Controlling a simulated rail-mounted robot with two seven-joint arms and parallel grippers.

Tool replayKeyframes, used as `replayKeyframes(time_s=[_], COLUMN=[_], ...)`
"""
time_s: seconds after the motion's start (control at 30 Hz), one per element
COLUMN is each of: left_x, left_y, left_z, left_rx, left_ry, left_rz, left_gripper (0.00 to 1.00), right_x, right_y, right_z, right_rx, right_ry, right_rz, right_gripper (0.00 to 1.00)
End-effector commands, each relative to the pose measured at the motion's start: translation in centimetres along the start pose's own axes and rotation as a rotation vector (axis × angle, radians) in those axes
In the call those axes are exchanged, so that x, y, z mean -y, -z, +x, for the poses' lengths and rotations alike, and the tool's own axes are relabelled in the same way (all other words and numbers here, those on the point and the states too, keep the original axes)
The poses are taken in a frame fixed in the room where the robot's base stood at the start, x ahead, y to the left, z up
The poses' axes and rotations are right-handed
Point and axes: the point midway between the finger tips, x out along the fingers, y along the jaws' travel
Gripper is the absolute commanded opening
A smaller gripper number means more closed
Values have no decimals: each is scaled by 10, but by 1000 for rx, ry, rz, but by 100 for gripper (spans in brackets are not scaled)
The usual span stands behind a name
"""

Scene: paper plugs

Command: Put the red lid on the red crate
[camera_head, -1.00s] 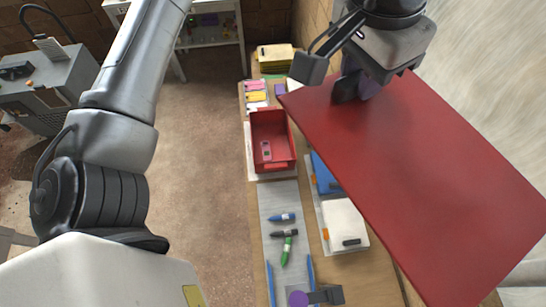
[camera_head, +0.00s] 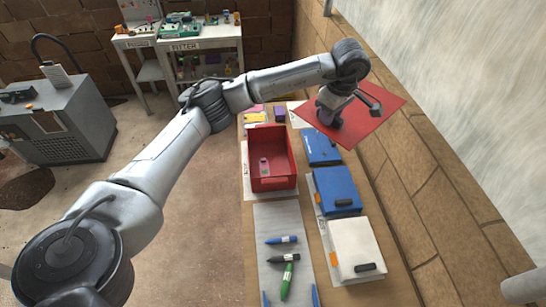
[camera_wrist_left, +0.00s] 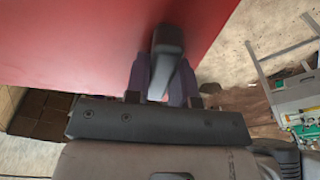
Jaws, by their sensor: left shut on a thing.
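The red lid (camera_head: 368,122) is a flat red panel. It is held in the air to the right of the red crate and apart from it, over the right side of the table. My left gripper (camera_head: 328,112) is shut on the lid at its left part. In the left wrist view the lid (camera_wrist_left: 80,45) fills the upper left, with a dark bar between the purple fingers (camera_wrist_left: 164,75). The red crate (camera_head: 273,184) stands on the table, open at the top, with a small item (camera_head: 264,166) inside. My right gripper is not in view.
Blue boxes (camera_head: 337,188) and a white box (camera_head: 358,246) line the table's right side. Markers (camera_head: 287,280) lie on a grey mat (camera_head: 268,222) in front of the crate. A brick wall (camera_head: 420,185) runs close along the right.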

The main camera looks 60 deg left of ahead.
Motion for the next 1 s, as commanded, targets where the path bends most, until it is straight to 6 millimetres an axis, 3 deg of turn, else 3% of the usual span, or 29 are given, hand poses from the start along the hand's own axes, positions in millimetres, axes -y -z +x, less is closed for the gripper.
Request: replayKeyframes(time_s=[0.03, 0.2, 0.4, 0.5, 0.7, 1.0], left_x=[-2, -4, 7, 14, 26, 32], left_y=[13, 56, 103, 122, 148, 158], left_z=[38, 123, 205, 236, 274, 287], left_rx=[-1, -3, -5, -6, -5, -3], left_ry=[18, 52, 83, 95, 109, 113], left_rz=[-88, -378, -661, -768, -904, -960], left_gripper=[0, 0, 0, 0, 0, 0], right_x=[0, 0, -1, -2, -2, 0], right_y=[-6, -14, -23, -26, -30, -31], right_z=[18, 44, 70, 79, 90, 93], right_rx=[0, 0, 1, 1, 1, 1], right_ry=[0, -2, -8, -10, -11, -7], right_rz=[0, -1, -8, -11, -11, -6], right_gripper=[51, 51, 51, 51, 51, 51])
